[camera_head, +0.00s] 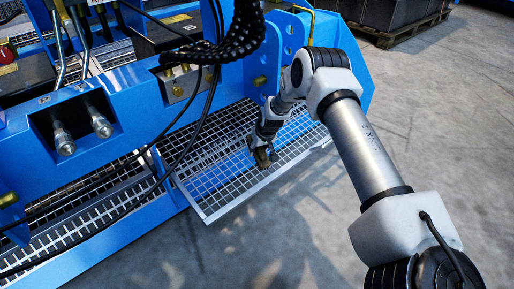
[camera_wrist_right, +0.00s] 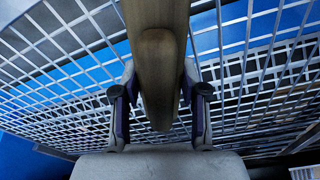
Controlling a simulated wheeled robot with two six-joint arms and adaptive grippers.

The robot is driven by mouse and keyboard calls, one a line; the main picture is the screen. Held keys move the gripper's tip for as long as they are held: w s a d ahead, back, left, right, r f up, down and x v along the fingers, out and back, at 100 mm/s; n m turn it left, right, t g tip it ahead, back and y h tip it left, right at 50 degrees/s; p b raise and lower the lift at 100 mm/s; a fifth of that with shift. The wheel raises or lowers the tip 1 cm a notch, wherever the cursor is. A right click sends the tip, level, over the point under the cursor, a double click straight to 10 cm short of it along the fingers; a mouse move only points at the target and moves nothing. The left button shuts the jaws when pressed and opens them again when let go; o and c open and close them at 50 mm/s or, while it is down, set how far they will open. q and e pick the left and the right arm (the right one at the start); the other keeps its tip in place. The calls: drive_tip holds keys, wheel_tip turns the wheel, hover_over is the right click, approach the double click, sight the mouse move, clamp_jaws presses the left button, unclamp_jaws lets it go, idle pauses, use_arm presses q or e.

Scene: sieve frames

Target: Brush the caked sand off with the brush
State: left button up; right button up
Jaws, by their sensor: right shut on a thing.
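My right gripper (camera_head: 263,152) is over the wire-mesh sieve frame (camera_head: 213,209), which sticks out of the blue machine. In the right wrist view my right gripper (camera_wrist_right: 159,105) is shut on a wooden handle, which I take to be the brush (camera_wrist_right: 157,60). The handle's rounded end is toward the camera; the bristles are hidden. The mesh (camera_wrist_right: 65,95) lies behind it; I cannot tell whether the brush touches it. I cannot make out caked sand. My left gripper is not in view.
The blue machine (camera_head: 120,105) has bolts, hoses and side plates around the sieve frame. Black cables (camera_head: 190,145) hang in front of it. Another mesh section (camera_head: 90,207) lies to the left. The concrete floor (camera_head: 290,245) in front is clear. A pallet (camera_head: 400,32) stands at the back right.

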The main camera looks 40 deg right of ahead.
drive_tip(key=shift+w+d+r, duration=0.3)
drive_tip(key=shift+w+r, duration=0.05)
drive_tip(key=shift+r, duration=0.1)
drive_tip(key=shift+s+a+r+p, duration=0.15)
drive_tip(key=shift+a+r+p, duration=0.1)
drive_tip(key=shift+a+p, duration=0.25)
drive_tip(key=shift+s+a+f+p, duration=0.1)
drive_tip(key=shift+s+a+p, duration=0.1)
drive_tip(key=shift+a+p, duration=0.5)
drive_tip(key=a, duration=0.4)
drive_tip(key=shift+s+a+f+p, duration=0.2)
drive_tip(key=shift+a+f+p, duration=0.05)
drive_tip(key=shift+a+p, duration=0.15)
drive_tip(key=shift+a+f, duration=0.15)
drive_tip(key=shift+a, duration=0.1)
drive_tip(key=p+v, duration=0.6)
drive_tip(key=shift+w, duration=0.4)
drive_tip(key=shift+d, duration=0.1)
